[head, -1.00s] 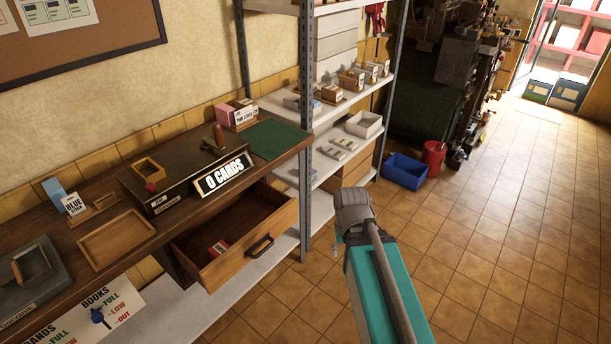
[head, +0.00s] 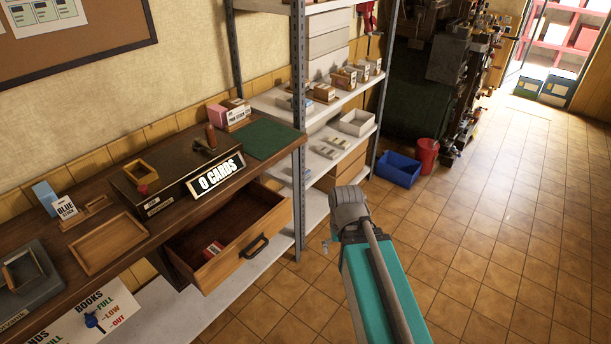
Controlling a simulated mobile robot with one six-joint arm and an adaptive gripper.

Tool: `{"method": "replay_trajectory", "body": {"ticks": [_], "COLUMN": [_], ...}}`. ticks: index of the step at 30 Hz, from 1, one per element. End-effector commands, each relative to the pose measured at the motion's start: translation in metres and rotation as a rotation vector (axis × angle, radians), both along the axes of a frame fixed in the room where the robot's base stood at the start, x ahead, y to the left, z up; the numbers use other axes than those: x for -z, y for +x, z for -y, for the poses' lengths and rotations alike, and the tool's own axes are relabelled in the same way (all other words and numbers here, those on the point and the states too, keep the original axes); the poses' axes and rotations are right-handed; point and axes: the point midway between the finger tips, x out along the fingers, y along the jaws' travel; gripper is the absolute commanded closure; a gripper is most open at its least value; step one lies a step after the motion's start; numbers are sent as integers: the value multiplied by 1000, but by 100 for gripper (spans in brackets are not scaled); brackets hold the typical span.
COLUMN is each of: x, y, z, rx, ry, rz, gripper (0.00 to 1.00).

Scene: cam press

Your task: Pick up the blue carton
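The blue carton (head: 43,194) is a small, light blue upright box on the dark wooden bench (head: 120,262) at the far left of the head view. A white card (head: 65,208) marked BLUE stands in front of its right side and covers part of it. My arm, with a teal link and a grey joint, reaches up from the bottom right over the open floor, well apart from the carton. The fingers of my gripper do not show in this view.
An open drawer (head: 262,208) with a small red and white box (head: 213,249) juts from the bench. A metal shelf rack (head: 299,130) stands beyond it. A wooden tray (head: 108,245) lies near the carton. The tiled floor (head: 480,240) at right is clear.

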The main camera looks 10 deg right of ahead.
Motion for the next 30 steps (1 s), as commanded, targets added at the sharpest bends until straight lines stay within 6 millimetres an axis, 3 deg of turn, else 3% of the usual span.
{"method": "replay_trajectory", "body": {"ticks": [7, 18, 29, 30], "x": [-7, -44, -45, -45], "y": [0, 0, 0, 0], "z": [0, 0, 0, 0], "rx": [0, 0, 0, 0], "ry": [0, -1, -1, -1], "rz": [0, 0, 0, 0], "gripper": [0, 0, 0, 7]}}
